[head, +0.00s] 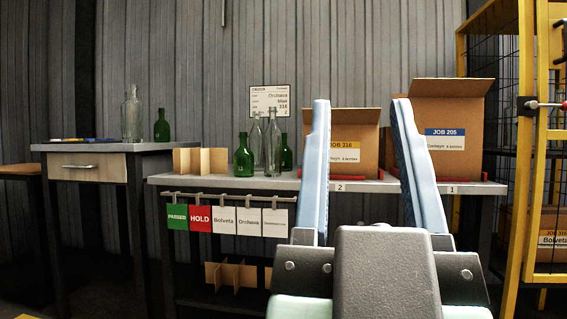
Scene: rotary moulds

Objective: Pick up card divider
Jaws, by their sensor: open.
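A brown card divider (212,161) of crossed card strips stands on the left part of the grey bench (160,180), left of the green bottles. More card divider pieces (238,275) sit on the lower shelf; their right part is hidden by my gripper. My gripper (361,105) is in the right foreground with its two blue-padded fingers spread wide and pointing up in the picture. Nothing is held between them. It is apart from the divider and lies to its right in the picture.
Green bottles (244,160) and clear bottles (272,145) stand close right of the divider. Open boxes, JOB 316 (343,130) and JOB 205 (450,115), stand further right. Tags (224,220) hang along the bench front. A yellow cage (528,130) is at right, a side table (90,168) at left.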

